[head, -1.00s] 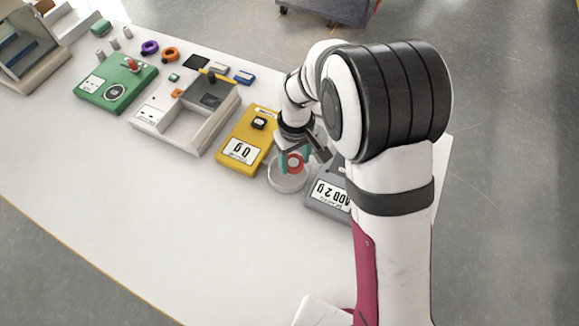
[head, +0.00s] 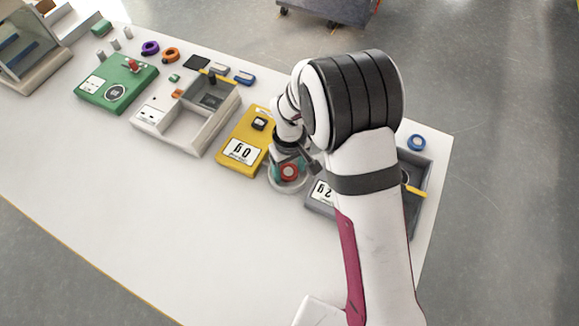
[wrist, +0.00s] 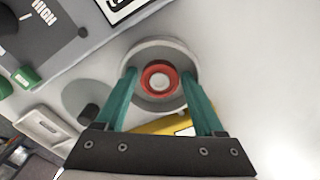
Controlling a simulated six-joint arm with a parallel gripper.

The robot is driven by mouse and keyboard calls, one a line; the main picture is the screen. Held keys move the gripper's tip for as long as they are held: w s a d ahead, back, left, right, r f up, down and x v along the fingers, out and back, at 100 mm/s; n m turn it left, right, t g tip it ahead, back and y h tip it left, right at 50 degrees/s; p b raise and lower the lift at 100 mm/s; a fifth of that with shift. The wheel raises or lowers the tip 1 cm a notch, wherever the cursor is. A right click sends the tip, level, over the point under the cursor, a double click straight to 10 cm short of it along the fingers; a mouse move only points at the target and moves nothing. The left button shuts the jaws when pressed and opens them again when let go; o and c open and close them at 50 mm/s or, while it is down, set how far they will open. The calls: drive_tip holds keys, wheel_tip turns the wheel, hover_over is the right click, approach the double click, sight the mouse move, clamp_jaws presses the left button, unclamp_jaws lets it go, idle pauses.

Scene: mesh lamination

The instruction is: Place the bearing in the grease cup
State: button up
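The bearing is a red ring with a pale centre (wrist: 159,82); it also shows in the head view (head: 289,172). The grease cup (head: 277,185) is a round, pale, shallow cup on the table between the yellow and dark grey devices. In the wrist view the cup (wrist: 160,46) lies behind the bearing, with its rim around it.
The yellow scale (head: 240,151) stands close left of the cup, and the dark grey device (head: 322,203) close right, partly behind my arm. A blue ring (head: 416,142) lies at the far right. Purple (head: 150,48) and orange (head: 171,55) rings lie at the back. The table's front is clear.

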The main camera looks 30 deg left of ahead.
sight(290, 172)
wheel_tip(290, 172, up, 12)
drive_tip(key=s+d+r+m, duration=0.1)
drive_tip(key=d+r+m, duration=0.35)
drive_tip(key=d, duration=0.35)
drive_tip(key=s+d+r+m+y, duration=0.1)
drive_tip(key=s+d+r+m, duration=0.3)
drive_tip(key=s+d+m, duration=0.8)
drive_tip(key=s+d, duration=0.3)
drive_tip(key=s, duration=0.2)
drive_tip(key=shift+d+r+y, duration=0.2)
drive_tip(key=shift+d+y, duration=0.1)
drive_tip(key=shift+y, duration=0.1)
